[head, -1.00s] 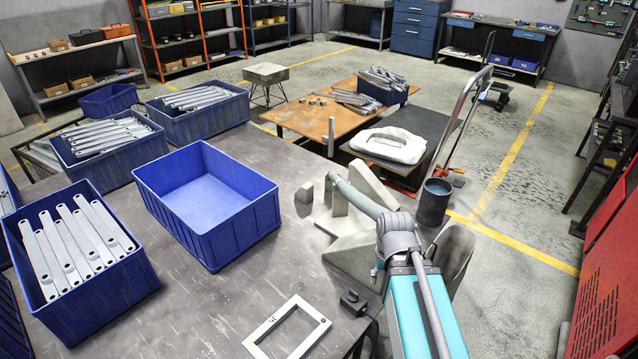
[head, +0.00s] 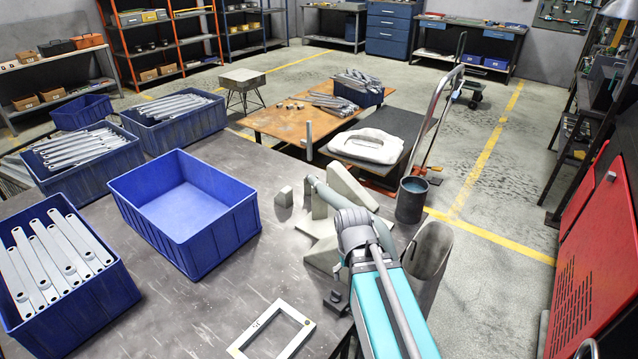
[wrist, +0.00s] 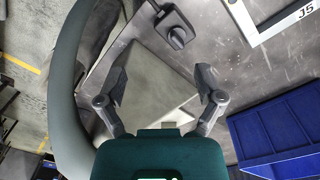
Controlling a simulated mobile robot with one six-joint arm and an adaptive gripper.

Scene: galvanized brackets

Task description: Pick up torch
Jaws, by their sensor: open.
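I cannot pick out a torch with certainty in either view. A slim grey upright cylinder (head: 309,141) stands by the near corner of the orange-brown table; I cannot tell what it is. In the wrist view my gripper (wrist: 160,82) has its two fingers spread wide with nothing between them. A pale grey surface lies beyond the fingers.
An empty blue bin (head: 187,210) and a bin of brackets (head: 65,300) stand on the grey bench. A white rectangular frame (head: 273,331) lies near its front. Pale angular blocks (head: 326,232) and a dark bucket (head: 411,203) are near my arm.

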